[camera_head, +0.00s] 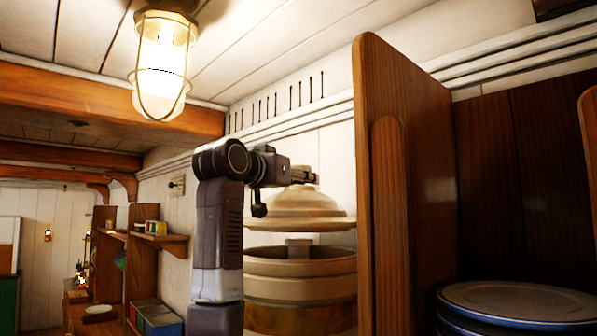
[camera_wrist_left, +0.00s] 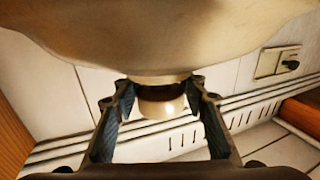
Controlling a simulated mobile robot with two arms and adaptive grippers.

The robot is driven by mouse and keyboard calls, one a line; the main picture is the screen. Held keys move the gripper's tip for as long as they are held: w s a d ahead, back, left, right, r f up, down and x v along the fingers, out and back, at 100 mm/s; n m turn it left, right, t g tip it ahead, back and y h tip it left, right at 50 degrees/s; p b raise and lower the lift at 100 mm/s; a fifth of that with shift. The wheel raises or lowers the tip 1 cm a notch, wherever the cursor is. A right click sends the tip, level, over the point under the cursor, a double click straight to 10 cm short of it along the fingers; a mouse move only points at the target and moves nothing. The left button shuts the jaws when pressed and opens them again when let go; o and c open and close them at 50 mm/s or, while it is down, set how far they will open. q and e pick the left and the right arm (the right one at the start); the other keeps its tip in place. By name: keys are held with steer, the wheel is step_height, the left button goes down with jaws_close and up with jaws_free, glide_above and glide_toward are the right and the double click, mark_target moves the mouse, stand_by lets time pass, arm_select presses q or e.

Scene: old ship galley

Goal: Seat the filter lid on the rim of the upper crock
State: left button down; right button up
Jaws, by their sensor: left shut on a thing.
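The filter lid (camera_head: 300,211) is a cream, domed disc, held roughly level in the head view. My left gripper (camera_head: 303,177) is at its top and shut on its knob. In the left wrist view, the lid (camera_wrist_left: 170,35) fills the top, and its pale knob (camera_wrist_left: 162,106) sits between the fingers. The upper crock (camera_head: 300,264) is a cream, ringed vessel directly below the lid. A clear gap shows between lid and rim, so they are apart. My forearm hides the left side of the crock. My right gripper is not in view.
A tall wooden partition (camera_head: 405,150) stands close to the right of the crock. Blue-rimmed plates (camera_head: 520,302) are stacked beyond it. A caged lamp (camera_head: 162,65) hangs at upper left. Wall shelves (camera_head: 160,240) stand farther left. The white wall is behind.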

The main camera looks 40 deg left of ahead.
arm_select(q)
steer(key=shift+f, duration=0.6)
steer(key=shift+s+f+b, duration=0.3)
steer(key=shift+f+b, duration=0.4)
steer(key=shift+b, duration=0.1)
steer(key=shift+d+f+b, duration=0.1)
steer(key=shift+f+b, duration=0.3)
steer(key=shift+f, duration=0.05)
steer(key=shift+w+f, duration=0.1)
steer(key=shift+f, duration=0.25)
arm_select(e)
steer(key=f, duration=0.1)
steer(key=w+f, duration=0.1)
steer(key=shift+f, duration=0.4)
arm_select(q)
steer(key=shift+s+d, duration=0.1)
steer(key=shift+s, duration=0.2)
steer(key=shift+f+b, duration=0.9)
steer(key=shift+b, duration=0.15)
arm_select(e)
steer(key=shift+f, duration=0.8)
